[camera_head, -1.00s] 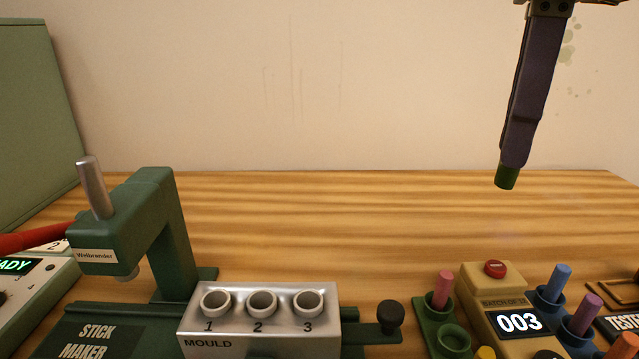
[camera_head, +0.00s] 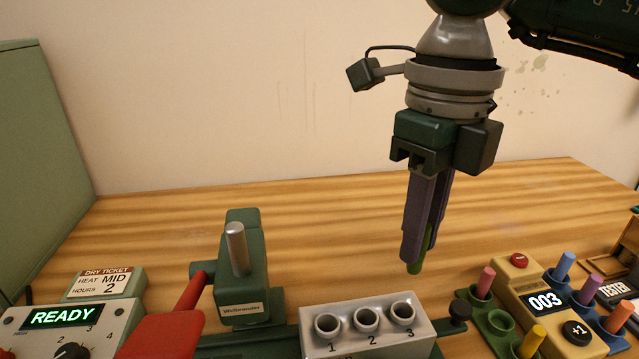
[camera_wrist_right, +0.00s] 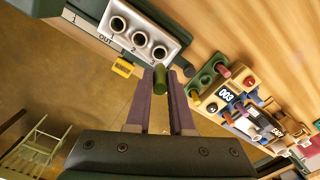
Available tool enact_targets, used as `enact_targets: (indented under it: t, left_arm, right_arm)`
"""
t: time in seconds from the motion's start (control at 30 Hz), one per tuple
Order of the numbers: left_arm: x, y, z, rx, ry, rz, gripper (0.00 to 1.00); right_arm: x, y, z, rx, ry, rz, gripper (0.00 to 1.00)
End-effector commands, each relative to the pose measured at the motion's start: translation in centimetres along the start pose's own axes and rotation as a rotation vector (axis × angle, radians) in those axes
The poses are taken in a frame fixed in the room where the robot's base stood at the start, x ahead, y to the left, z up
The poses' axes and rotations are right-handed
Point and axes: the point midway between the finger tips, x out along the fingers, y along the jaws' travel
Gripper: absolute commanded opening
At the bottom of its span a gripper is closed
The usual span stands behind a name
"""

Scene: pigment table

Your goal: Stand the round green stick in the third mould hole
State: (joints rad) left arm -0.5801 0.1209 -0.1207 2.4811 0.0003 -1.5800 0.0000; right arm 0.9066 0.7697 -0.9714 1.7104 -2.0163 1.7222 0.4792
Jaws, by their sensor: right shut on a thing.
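My right gripper (camera_head: 416,252) is shut on the round green stick (camera_head: 422,254), which points down, slightly tilted, with its lower end below the fingertips. The stick is above and behind the mould, near its right end. In the right wrist view the stick (camera_wrist_right: 161,81) sits between the fingertips (camera_wrist_right: 160,92), with the mould beyond it. The pale metal mould (camera_head: 372,340) has three round holes numbered 1, 2 and 3. The third hole (camera_head: 403,311) is at the right and looks empty; the stick is apart from it. My left gripper is not in view.
The green press (camera_head: 243,270) with a red lever (camera_head: 170,325) stands left of the mould. A black knob (camera_head: 460,310) is close to its right. Farther right are a counter (camera_head: 545,300) reading 003 and holders with coloured sticks. The table behind is clear.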

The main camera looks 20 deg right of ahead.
Motion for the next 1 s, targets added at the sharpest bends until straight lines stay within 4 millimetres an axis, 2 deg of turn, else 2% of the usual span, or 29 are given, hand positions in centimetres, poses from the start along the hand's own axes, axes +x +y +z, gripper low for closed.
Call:
enact_targets:
  t: [0.03,0.6,1.0]
  left_arm:
    - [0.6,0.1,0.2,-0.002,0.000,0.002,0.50]
    - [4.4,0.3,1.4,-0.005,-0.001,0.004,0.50]
    - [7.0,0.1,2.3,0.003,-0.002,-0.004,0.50]
  right_arm:
    - [0.7,0.0,0.0,0.000,0.001,0.001,0.00]
    - [5.8,0.0,0.0,-0.002,0.000,0.000,0.00]
    - [8.9,0.0,0.0,-0.002,0.000,0.000,0.00]
